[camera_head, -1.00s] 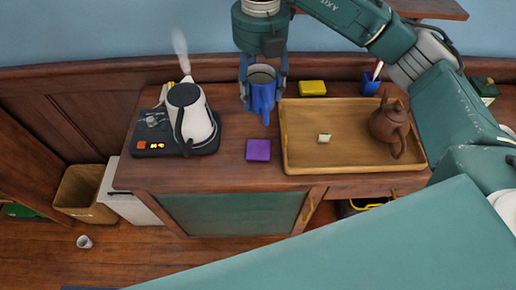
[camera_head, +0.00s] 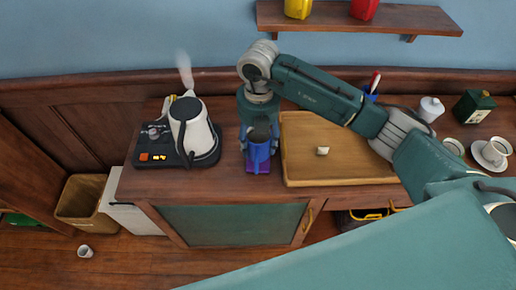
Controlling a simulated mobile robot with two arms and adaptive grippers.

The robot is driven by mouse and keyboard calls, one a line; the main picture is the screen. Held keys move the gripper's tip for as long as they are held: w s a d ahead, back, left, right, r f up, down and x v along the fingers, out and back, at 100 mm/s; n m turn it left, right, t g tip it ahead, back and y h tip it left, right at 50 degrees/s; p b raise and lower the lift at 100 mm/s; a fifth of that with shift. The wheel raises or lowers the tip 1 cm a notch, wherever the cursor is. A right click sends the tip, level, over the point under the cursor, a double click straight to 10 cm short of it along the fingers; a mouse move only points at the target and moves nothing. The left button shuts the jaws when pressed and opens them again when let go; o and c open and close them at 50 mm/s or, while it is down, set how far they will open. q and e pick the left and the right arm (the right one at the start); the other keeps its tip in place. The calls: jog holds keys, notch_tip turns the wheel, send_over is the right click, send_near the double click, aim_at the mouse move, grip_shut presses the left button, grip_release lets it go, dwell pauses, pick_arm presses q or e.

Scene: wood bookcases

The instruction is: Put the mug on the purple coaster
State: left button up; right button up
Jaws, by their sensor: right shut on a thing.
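The blue mug (camera_head: 259,154) is between the fingers of my right gripper (camera_head: 260,137), which is shut on it. The mug is roughly upright, with its handle towards the viewer. The purple coaster (camera_head: 251,169) lies on the wooden cabinet top, and the mug covers much of it in the picture. I cannot tell whether the mug's bottom touches the coaster or hangs just above it. My left gripper is not in view.
A steaming kettle (camera_head: 194,131) on a black base stands left of the mug. My right arm crosses above the tray. A cup (camera_head: 494,150) on a saucer is at far right.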

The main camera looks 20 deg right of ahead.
notch_tip(320, 180, down, 4)
jog(key=shift+r+p, duration=0.15)
jog(key=shift+p, duration=0.25)
jog(key=shift+f, duration=0.25)
jog(key=shift+f, duration=0.2)
jog(key=o, duration=1.4)
jog(key=shift+r, duration=0.1)
